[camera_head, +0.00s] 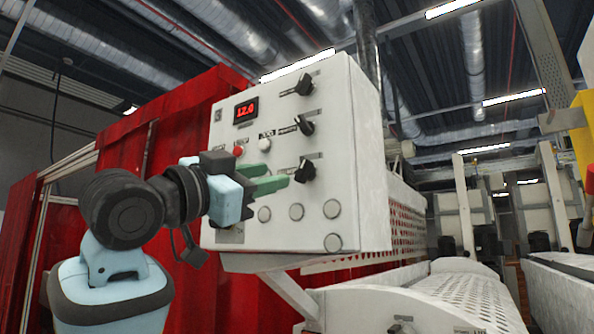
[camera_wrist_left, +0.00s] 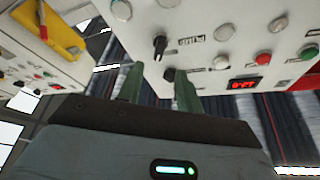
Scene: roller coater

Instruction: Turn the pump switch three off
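A white control panel (camera_head: 345,150) carries a column of black knobs: the top knob (camera_head: 304,84), the middle knob (camera_head: 303,125) and the bottom knob (camera_head: 304,171). Their labels are too small to tell which is pump switch three. My left gripper (camera_head: 277,173) is open in front of the panel, its green fingers pointing toward the bottom knob, with no visible contact. In the left wrist view, the left gripper (camera_wrist_left: 157,75) has a gap between its fingers. One knob (camera_wrist_left: 159,45) and another knob (camera_wrist_left: 169,75) show in line with this gap. My right gripper is not in view.
A perforated white guard (camera_head: 410,215) stands at the right. Red curtains (camera_head: 125,155) hang behind my left arm.

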